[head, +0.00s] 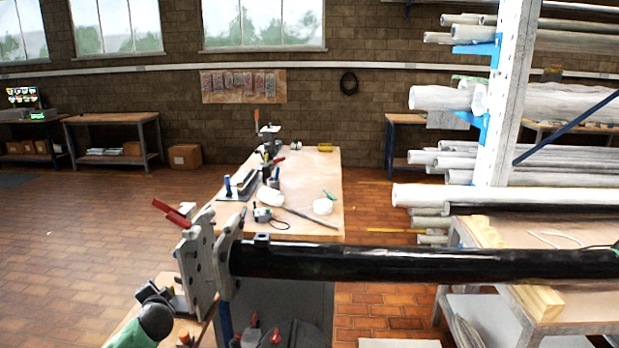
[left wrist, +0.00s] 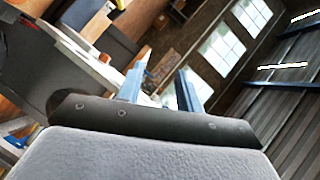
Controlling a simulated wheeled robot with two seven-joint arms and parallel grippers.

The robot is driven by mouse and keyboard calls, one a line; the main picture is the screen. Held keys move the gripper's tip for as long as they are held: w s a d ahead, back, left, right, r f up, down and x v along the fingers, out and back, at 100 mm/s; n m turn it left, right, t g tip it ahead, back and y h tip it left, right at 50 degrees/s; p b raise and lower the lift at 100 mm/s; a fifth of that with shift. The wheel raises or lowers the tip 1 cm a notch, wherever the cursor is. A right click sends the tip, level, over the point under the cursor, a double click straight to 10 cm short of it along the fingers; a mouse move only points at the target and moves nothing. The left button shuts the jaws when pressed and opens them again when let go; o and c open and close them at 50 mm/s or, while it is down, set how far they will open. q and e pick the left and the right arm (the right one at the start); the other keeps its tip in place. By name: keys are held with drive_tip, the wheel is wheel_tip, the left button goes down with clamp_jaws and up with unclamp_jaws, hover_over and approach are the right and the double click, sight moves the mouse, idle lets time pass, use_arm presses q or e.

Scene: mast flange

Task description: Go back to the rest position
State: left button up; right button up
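A long black mast tube (head: 420,261) lies level across the head view. Its left end meets a grey flange plate (head: 228,256), and a second grey plate (head: 196,262) stands just left of it. I cannot tell whether the two plates touch. My left gripper (left wrist: 158,90) shows in the left wrist view, with two blue fingers apart and nothing visible between them. Neither gripper shows in the head view, so I cannot place the left one against the mast. My right gripper is out of view.
A wooden workbench (head: 300,180) with several tools stands behind the flange. A rack (head: 505,110) with white pipes stands at right. A wooden block (head: 538,302) lies on the bench below the tube. A green and black object (head: 153,318) is at the lower left. Tiled floor is clear at left.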

use_arm(q)
drive_tip(key=s+d+f+n+g+h, duration=0.2)
drive_tip(key=s+d+f+g+h, duration=0.15)
drive_tip(key=s+d+f, duration=0.8)
drive_tip(key=s+d+f+n+g+h, duration=0.2)
drive_tip(key=s+d+f+g+h, duration=0.15)
drive_tip(key=s+d+f, duration=0.75)
drive_tip(key=s+d+f+g, duration=0.1)
drive_tip(key=s+d+f, duration=0.1)
drive_tip(key=s+f, duration=0.3)
drive_tip(key=s+d+f+n+g, duration=0.1)
drive_tip(key=s+f, duration=0.4)
drive_tip(key=s, duration=0.8)
drive_tip(key=s+d+f+g, duration=0.3)
drive_tip(key=s+f, duration=0.2)
drive_tip(key=s, duration=0.4)
drive_tip(key=shift+f+n+h, duration=0.25)
drive_tip(key=shift+n+h, duration=0.05)
drive_tip(key=shift+h, duration=0.1)
